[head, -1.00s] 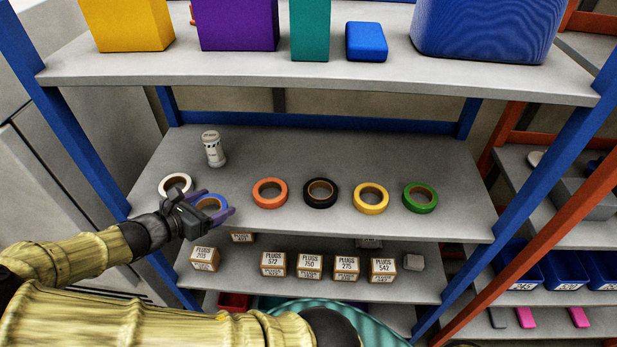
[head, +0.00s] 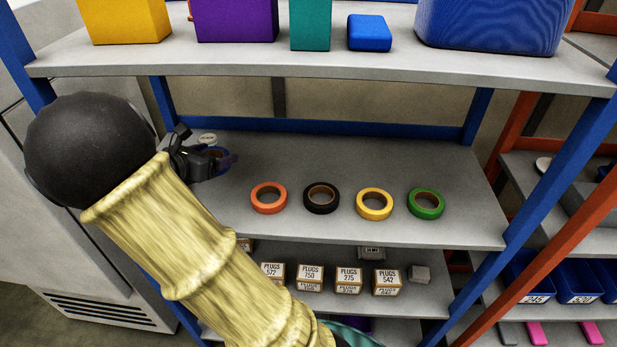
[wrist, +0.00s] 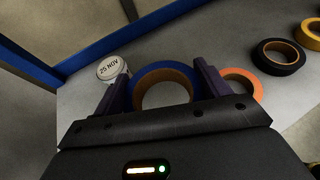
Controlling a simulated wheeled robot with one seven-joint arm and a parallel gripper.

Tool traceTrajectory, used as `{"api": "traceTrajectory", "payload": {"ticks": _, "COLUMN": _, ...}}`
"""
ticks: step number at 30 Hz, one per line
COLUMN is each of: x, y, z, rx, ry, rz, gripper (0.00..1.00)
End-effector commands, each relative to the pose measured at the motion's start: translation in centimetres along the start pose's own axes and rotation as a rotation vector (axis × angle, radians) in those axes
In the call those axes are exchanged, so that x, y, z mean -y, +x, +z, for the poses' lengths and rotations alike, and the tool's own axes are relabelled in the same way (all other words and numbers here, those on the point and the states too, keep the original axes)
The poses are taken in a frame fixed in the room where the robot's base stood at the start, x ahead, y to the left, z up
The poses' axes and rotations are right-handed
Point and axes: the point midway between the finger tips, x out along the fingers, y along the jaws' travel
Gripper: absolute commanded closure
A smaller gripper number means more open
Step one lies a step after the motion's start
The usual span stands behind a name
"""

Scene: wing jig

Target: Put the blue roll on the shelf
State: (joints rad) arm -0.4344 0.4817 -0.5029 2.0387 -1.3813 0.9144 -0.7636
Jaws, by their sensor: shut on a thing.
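The blue roll (wrist: 165,76) is a ring of blue tape with a tan core. In the wrist view it sits between the two purple fingers of my gripper (wrist: 160,90), which are shut on it. In the head view my gripper (head: 228,160) is over the left part of the middle shelf (head: 330,160), and the blue roll (head: 217,154) shows only in part behind the fingers. I cannot tell how far the roll is above the shelf.
Orange (head: 269,198), black (head: 321,198), yellow (head: 374,204) and green (head: 425,204) rolls lie in a row to the right. The upper shelf (head: 330,75) is overhead. Plug boxes (head: 310,278) stand below.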

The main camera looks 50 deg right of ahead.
Motion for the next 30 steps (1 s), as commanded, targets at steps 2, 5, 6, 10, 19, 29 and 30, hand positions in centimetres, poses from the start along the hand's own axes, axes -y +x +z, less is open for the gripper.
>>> {"api": "traceTrajectory", "payload": {"ticks": 2, "x": 0.0, "y": 0.0, "z": 0.0, "rx": 0.000, "ry": 0.000, "rz": 0.000, "gripper": 0.48}}
{"api": "traceTrajectory", "payload": {"ticks": 5, "x": 0.0, "y": 0.0, "z": -0.1, "rx": 0.000, "ry": 0.000, "rz": -0.001, "gripper": 0.48}}
{"api": "traceTrajectory", "payload": {"ticks": 6, "x": 0.0, "y": 0.1, "z": -0.3, "rx": 0.000, "ry": -0.001, "rz": -0.001, "gripper": 0.48}}
{"api": "traceTrajectory", "payload": {"ticks": 10, "x": 0.0, "y": 0.8, "z": -2.0, "rx": 0.000, "ry": -0.004, "rz": -0.003, "gripper": 0.48}}
{"api": "traceTrajectory", "payload": {"ticks": 19, "x": 0.0, "y": 2.4, "z": -5.8, "rx": 0.000, "ry": 0.000, "rz": -0.001, "gripper": 0.48}}
{"api": "traceTrajectory", "payload": {"ticks": 29, "x": 0.0, "y": 2.5, "z": -6.2, "rx": 0.000, "ry": -0.001, "rz": -0.001, "gripper": 0.48}}
{"api": "traceTrajectory", "payload": {"ticks": 30, "x": 0.0, "y": 2.7, "z": -6.5, "rx": 0.000, "ry": -0.003, "rz": -0.002, "gripper": 0.48}}
